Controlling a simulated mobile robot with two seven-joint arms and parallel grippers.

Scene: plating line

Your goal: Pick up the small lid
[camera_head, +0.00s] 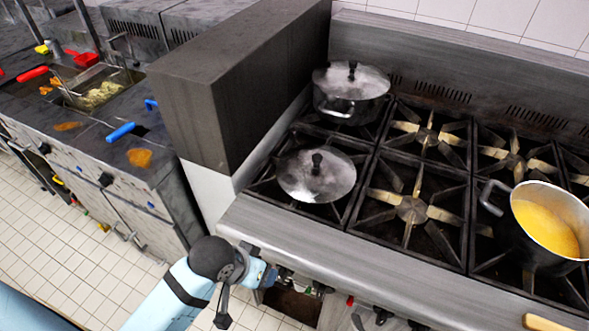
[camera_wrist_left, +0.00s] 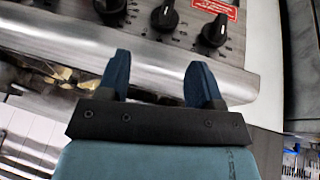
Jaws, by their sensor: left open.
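A round metal lid (camera_head: 316,176) with a black knob lies over the front left burner of the stove in the head view. It is the smaller-looking loose lid; a second lid (camera_head: 352,79) with a black knob sits on a pot (camera_head: 349,108) behind it. My left gripper (camera_head: 268,277) is low in front of the stove's front edge, below and left of the loose lid and apart from it. In the left wrist view my left gripper (camera_wrist_left: 158,82) is open and empty, facing the stove's control knobs. The lid is not in that view. My right gripper is not in view.
A tall dark block (camera_head: 240,85) stands left of the burners. A pot of yellow liquid (camera_head: 545,225) stands at the right, with a wooden handle (camera_head: 545,323) near the front edge. The middle burners (camera_head: 413,207) are bare. Black knobs (camera_wrist_left: 165,17) line the stove front.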

